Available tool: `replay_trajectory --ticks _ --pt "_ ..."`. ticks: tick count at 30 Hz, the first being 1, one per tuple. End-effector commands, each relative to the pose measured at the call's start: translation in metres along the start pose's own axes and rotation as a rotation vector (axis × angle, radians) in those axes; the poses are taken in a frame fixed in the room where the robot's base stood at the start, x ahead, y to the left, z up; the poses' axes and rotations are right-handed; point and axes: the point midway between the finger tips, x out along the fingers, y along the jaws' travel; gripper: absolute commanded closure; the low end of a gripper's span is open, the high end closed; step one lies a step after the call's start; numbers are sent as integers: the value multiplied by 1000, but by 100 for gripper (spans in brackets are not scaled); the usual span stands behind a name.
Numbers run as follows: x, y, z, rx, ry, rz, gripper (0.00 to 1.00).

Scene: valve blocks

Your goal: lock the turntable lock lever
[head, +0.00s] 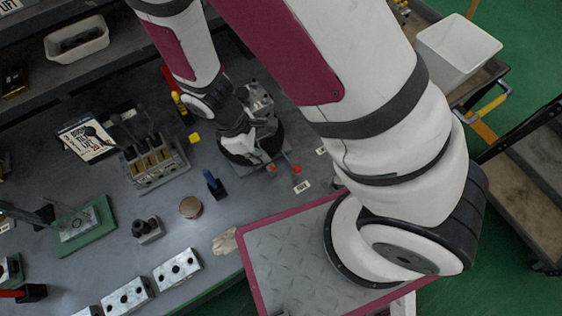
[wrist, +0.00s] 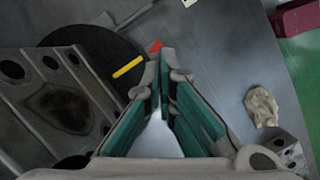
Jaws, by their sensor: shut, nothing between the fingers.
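The turntable is a black disc (wrist: 105,52) at upper left in the wrist view, with a yellow strip (wrist: 128,67) on it. In the head view its dark rim (head: 235,158) shows below my wrist. A grey metal valve block (wrist: 60,100) with round holes stands over the disc; part of it also shows in the head view (head: 259,100). A small red piece (wrist: 155,46), perhaps the lock lever's end, is just beside my fingertips. My gripper (wrist: 166,58) is shut and empty, with its tips close to the disc's edge. The lever's body is not clearly visible, so its position cannot be told.
Small white labels (head: 302,187) lie near the turntable. A blue-handled item (head: 213,184), a round tin (head: 191,207) and a block with levers (head: 155,165) stand to the left. A crumpled glove (wrist: 261,107) lies near the bench edge. Bare bench separates it from the turntable.

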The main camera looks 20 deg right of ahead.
Motion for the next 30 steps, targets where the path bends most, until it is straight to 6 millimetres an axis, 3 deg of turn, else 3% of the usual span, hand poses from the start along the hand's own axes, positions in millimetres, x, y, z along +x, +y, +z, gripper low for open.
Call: replay_trajectory --ticks 9,17,30 --pt "48 -1 3 2 -3 -2 100" --pt "60 -1 32 2 -2 -1 100" --pt "63 0 35 0 1 0 100"
